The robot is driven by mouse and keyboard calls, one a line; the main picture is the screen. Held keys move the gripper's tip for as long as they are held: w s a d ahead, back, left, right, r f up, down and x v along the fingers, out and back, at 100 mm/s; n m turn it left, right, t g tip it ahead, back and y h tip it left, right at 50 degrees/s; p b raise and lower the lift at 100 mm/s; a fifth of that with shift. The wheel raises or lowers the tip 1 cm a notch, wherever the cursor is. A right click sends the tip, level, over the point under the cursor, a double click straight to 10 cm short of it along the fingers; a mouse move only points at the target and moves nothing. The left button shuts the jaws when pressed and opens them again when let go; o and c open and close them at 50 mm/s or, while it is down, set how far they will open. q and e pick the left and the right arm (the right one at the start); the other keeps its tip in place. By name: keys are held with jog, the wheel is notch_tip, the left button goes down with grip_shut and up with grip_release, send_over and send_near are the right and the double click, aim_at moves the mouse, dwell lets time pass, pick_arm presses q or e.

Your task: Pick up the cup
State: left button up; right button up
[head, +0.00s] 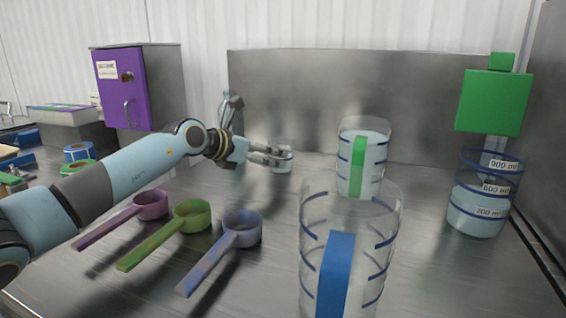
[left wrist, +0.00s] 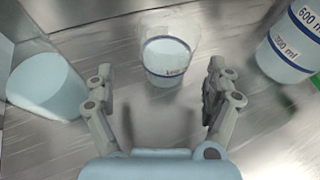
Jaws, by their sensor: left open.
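A small clear cup (head: 283,162) with pale contents stands on the steel table near the back. My left gripper (head: 274,155) is beside it, with its fingers partly covering the cup. In the left wrist view the cup (left wrist: 166,62) is upright, with a dark blue line around it. It stands just beyond the left gripper's fingertips (left wrist: 160,78), centred between them. The fingers are spread, and nothing is held between them. My right gripper is in neither view.
A clear beaker with a green strip (head: 376,150) stands right of the cup. A blue-striped beaker (head: 382,225) is in front. A graduated jug (head: 478,215) stands at right below a green block (head: 493,102). Three scoops, including a green one (head: 190,218), lie front left.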

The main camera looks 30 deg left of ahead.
pick_arm(q)
jog(key=shift+w+d+f, duration=0.1)
jog(key=shift+w+f, duration=0.1)
jog(key=shift+w, duration=0.2)
jog(key=shift+w+d+f, duration=0.15)
jog(key=shift+w, duration=0.15)
jog(key=x, duration=0.3)
jog(key=b+x, duration=0.1)
jog(key=shift+w+d+f, duration=0.1)
jog(key=shift+d+f, duration=0.05)
jog(key=shift+d, duration=0.1)
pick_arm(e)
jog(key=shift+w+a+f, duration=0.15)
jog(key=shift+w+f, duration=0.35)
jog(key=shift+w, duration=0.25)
pick_arm(q)
jog(key=shift+c, duration=0.4)
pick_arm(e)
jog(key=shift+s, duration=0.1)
pick_arm(q)
jog(key=shift+c, duration=1)
jog(key=c, duration=1.1)
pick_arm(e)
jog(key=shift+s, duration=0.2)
